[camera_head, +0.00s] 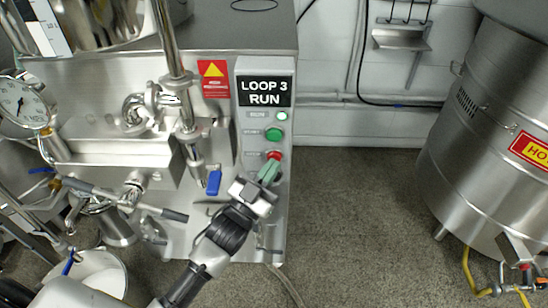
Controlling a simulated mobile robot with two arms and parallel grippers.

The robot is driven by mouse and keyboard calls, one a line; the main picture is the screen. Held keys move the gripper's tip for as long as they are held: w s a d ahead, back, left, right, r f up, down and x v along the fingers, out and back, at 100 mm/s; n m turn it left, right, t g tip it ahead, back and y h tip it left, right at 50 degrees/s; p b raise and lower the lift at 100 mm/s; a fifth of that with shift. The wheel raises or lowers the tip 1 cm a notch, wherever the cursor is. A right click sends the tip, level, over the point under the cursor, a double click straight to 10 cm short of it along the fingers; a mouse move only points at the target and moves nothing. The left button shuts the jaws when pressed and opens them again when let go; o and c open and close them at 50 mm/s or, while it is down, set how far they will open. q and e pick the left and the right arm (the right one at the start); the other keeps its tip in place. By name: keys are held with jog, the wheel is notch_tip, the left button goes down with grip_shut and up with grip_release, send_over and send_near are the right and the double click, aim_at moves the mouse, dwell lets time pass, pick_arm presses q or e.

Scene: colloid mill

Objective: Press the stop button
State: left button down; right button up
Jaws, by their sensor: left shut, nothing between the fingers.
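The control panel (265,110) is a grey box on the front of the steel machine, labelled "LOOP 3 RUN". It carries a lit pale green lamp (282,116) at the top and a green button (274,134) below it. The red stop button (275,155) is the lowest one, and only its upper part shows. My left gripper (269,172) is shut and empty, with its greenish fingertips right at the red button and covering its lower part. I cannot tell whether the tips touch or press it. My right gripper is not in view.
A pipe with a blue-handled valve (214,182) hangs just left of my left gripper. A pressure gauge (22,104) and more pipes are at the left. A large steel tank (490,120) stands at the right. The floor (355,215) between is clear.

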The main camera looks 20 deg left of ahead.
pick_arm(q)
jog(key=shift+w+a, duration=0.15)
jog(key=shift+w, duration=0.3)
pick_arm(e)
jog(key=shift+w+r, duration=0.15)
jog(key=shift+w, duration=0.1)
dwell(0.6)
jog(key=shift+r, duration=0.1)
pick_arm(q)
jog(key=shift+s+d+p, duration=0.25)
jog(key=shift+s+p, duration=0.1)
jog(key=shift+s, duration=0.5)
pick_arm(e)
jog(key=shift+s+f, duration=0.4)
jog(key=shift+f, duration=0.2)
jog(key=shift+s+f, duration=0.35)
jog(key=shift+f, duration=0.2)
pick_arm(q)
jog(key=shift+s, duration=0.1)
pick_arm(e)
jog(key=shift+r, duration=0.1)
